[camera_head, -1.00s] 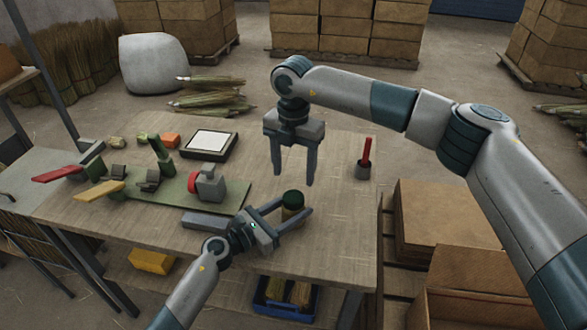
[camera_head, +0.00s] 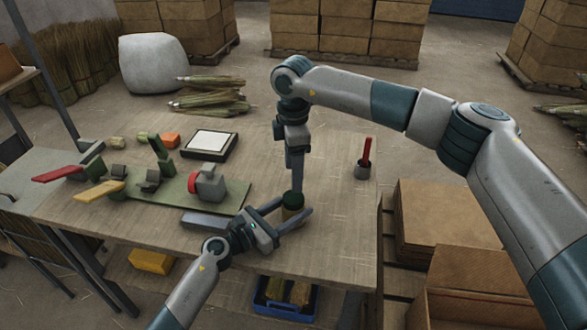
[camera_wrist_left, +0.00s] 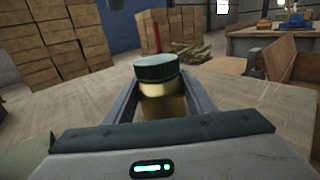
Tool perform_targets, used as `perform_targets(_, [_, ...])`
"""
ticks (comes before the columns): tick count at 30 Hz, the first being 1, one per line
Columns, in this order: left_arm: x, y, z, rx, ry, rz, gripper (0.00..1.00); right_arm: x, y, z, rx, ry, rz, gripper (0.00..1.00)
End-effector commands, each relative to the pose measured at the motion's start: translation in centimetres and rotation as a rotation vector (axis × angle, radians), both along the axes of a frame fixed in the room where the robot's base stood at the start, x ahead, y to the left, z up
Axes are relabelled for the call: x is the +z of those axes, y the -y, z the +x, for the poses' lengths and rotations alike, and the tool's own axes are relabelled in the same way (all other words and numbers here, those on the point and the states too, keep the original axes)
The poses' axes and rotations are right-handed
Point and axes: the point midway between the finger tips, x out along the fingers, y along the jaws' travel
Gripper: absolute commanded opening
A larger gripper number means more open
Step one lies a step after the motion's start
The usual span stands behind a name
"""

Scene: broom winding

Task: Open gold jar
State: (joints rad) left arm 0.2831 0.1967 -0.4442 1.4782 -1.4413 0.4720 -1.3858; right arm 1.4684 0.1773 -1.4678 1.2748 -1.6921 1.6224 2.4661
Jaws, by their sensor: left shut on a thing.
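The gold jar (camera_head: 291,214) stands upright near the front right of the table, with a dark green lid (camera_head: 293,199) on it. In the left wrist view the gold body (camera_wrist_left: 162,102) and the lid (camera_wrist_left: 157,68) sit between the fingers. My left gripper (camera_head: 290,216) is shut on the jar body from the left, below the lid. My right gripper (camera_head: 297,188) points down at the lid in the head view, its fingers seen edge-on and overlapping. The gap between its tips and the lid cannot be judged; the left wrist view does not show it.
A red stick in a small grey cup (camera_head: 362,172) stands right of the jar. A green board (camera_head: 230,196) with a red-and-grey device (camera_head: 207,184) lies to the left, with a grey block (camera_head: 203,221) before it. Bare table (camera_head: 335,225) lies right of the jar.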

Motion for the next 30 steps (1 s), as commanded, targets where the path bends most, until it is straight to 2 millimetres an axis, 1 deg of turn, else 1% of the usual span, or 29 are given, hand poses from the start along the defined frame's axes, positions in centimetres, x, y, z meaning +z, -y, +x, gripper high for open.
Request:
perform_targets(6, [0.0,0.0,0.0,0.000,0.000,0.000,0.00,-0.1,0.0,0.0,0.001,0.000,0.000,0.59])
perform_targets(11, [0.0,0.0,0.0,0.000,0.000,0.000,0.00,-0.7,0.0,0.0,0.001,-0.001,0.000,0.59])
perform_targets(17, [0.0,0.0,0.0,0.000,0.000,0.000,0.00,-2.7,0.0,-0.1,0.001,-0.002,0.001,0.59])
perform_targets(24, [0.0,0.0,0.0,0.000,0.000,0.000,0.00,-5.8,0.0,-0.1,0.002,-0.003,-0.001,0.59])
perform_targets(30, [0.0,0.0,0.0,0.000,0.000,0.000,0.00,-7.6,0.0,0.0,0.003,-0.001,0.000,0.59])
